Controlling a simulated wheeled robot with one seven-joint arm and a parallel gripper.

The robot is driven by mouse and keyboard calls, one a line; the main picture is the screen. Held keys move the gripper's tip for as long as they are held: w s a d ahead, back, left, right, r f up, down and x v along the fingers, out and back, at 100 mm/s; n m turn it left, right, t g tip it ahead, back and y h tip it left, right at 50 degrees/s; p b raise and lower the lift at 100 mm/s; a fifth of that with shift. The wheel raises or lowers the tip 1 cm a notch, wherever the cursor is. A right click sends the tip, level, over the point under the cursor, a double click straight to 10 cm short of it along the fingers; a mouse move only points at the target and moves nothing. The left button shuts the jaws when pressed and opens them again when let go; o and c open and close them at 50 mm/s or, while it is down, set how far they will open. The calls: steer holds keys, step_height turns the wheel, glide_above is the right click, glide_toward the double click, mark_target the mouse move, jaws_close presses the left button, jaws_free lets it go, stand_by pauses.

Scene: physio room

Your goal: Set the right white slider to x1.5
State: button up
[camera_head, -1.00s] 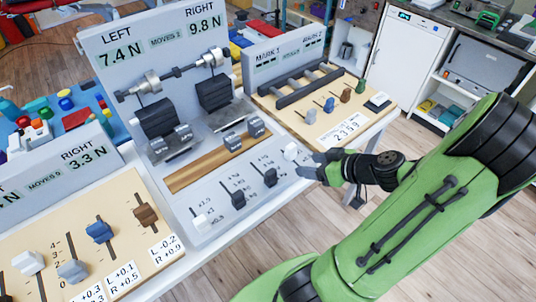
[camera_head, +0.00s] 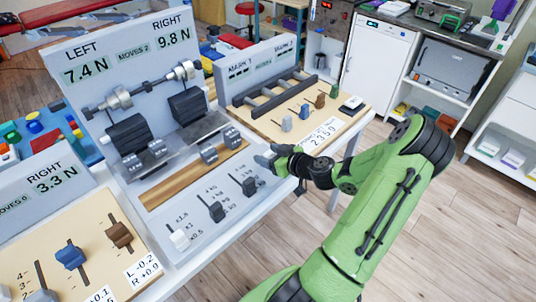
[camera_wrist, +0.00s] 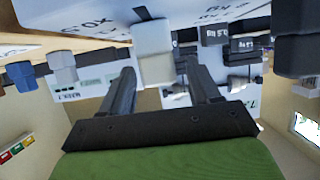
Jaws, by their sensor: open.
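The right white slider's knob (camera_wrist: 152,42) shows in the wrist view as a white block on a dark slot, between my two fingers with a gap on each side. My gripper (camera_head: 268,160) is open at the right end of the grey slider panel (camera_head: 218,228); it also shows in the wrist view (camera_wrist: 160,78). In the head view my fingers largely cover the right knob, and its scale there cannot be read. The left white slider (camera_head: 178,238) sits low in its slot, near the x0.5 label. The display (camera_head: 130,58) reads LEFT 7.4 N, RIGHT 9.8 N, MOVES 2.
Two dark sliders (camera_head: 216,211) stand between the white ones. A wooden board (camera_head: 292,125) with small coloured sliders lies beyond my gripper. Another board (camera_head: 75,245) with sliders is at lower left. Weights on a bar stand behind the panel. Floor to the right is free.

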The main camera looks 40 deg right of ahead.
steer(key=shift+w+f, duration=0.1)
steer(key=shift+w, duration=0.2)
steer(key=shift+c, duration=0.3)
jaws_close()
steer(key=shift+w+a+b, duration=0.1)
steer(key=shift+w+b, duration=0.45)
steer(key=shift+w, duration=1.35)
steer(key=shift+c, duration=1)
jaws_free()
steer(key=shift+o, duration=1.3)
steer(key=shift+w, duration=0.1)
